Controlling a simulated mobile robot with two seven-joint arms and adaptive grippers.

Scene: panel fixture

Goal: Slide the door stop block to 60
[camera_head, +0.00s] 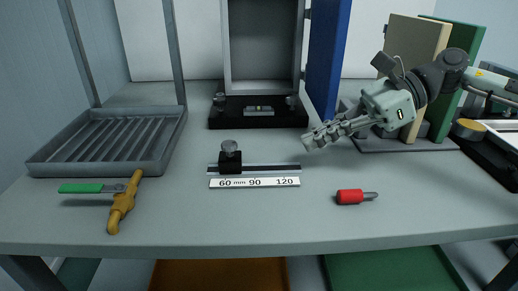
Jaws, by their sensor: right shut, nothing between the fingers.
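The door stop block (230,164) is a black block with a grey round knob on top. It sits on a dark rail (275,168) near the rail's left end, roughly above the 60 on the white scale (255,183). The scale reads 60 mm, 90 and 120 from left to right. My right gripper (308,143) is shut and empty. It is above the table, to the right of the block and beyond the rail's right end, apart from both. My left gripper is not in view.
A grey frame with an open blue door (329,55) stands behind on a black base (218,120). A slatted grey tray (55,168) and a yellow valve with a green handle (122,205) are at left. A red-handled tool (350,197) lies front right. Upright panels (414,50) stand back right.

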